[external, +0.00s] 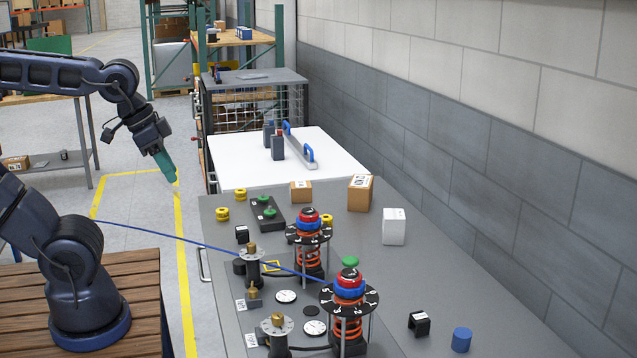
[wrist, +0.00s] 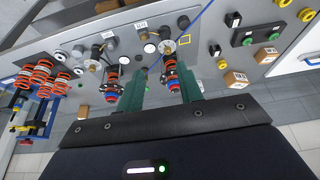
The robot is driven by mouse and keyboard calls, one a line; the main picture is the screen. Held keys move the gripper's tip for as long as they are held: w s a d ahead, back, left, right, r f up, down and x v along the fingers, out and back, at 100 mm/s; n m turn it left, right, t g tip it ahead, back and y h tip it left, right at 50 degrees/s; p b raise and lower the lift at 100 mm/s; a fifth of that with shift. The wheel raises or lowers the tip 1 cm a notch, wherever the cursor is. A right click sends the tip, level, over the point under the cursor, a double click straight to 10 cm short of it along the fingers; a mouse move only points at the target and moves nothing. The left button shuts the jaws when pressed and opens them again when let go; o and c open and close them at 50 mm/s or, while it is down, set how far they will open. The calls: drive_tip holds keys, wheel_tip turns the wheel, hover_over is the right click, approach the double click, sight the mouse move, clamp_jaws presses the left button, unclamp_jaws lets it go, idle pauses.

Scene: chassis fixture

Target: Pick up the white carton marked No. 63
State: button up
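A white carton (external: 394,226) stands upright on the grey table, right of the middle and toward the wall. It has small dark marks near its top that are too small to read. My gripper (external: 165,163) hangs in the air at the left, beyond the table's left edge and well away from the carton. In the wrist view, the two green fingers of my gripper (wrist: 161,86) are spread apart with nothing held between them. I cannot make out the white carton in the wrist view.
Brown boxes (external: 360,193) (external: 301,191) stand behind the carton. Two spring fixtures (external: 309,247) (external: 349,310) rise to its left and front. A blue cylinder (external: 461,339) and a black block (external: 419,323) stand in front. A blue cable (external: 200,243) crosses the left side.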

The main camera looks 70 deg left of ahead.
drive_tip(key=shift+o, duration=0.2)
idle(0.3)
drive_tip(key=o, duration=1.1)
